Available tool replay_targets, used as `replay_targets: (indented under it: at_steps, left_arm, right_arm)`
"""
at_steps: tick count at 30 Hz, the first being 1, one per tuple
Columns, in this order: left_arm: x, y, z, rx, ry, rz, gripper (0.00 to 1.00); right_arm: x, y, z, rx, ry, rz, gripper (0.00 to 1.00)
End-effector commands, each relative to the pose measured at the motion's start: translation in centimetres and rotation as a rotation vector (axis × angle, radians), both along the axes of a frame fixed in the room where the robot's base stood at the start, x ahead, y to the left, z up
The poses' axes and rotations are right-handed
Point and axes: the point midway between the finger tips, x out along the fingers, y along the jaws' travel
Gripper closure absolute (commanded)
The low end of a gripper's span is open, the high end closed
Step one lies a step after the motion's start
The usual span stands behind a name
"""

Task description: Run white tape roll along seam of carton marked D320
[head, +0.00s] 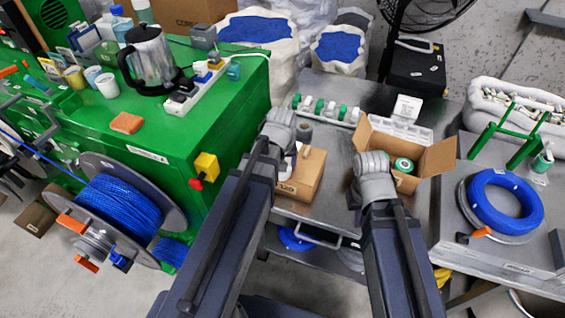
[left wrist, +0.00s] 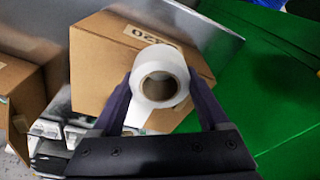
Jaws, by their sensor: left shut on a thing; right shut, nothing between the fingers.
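The carton marked D320 (head: 308,172) lies on the metal table beside the green bench; only part of its mark can be read. In the left wrist view the carton (left wrist: 95,60) is below my left gripper (left wrist: 161,88), its mark upside down. That gripper is shut on the white tape roll (left wrist: 178,72). A white strip shows under the roll, against the carton; whether roll and carton touch is unclear. In the head view my left gripper (head: 279,128) hides most of the roll. My right gripper (head: 372,168) is shut and empty, beside the open carton.
The open carton (head: 436,157) holds a green-and-white roll (head: 403,165). A rack of white and green spools (head: 325,110) stands behind. The green bench (head: 228,125) rises close on the left. A blue cable coil (head: 505,202) lies on the right-hand table.

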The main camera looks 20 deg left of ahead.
Motion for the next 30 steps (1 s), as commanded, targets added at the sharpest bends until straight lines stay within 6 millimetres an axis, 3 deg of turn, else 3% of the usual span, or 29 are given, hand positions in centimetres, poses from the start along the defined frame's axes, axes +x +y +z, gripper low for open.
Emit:
replay_targets:
  at_steps: [11, 30]
  left_arm:
    - [-0.4, 0.0, 0.1, -0.001, 0.006, 0.000, 0.78]
    - [-0.2, 0.0, 4.8, 0.000, 0.003, 0.000, 0.78]
  right_arm:
    - [0.0, 0.0, 0.1, 0.000, 0.000, 0.000, 1.00]
    - [0.0, 0.0, 4.9, 0.000, 0.000, 0.000, 1.00]
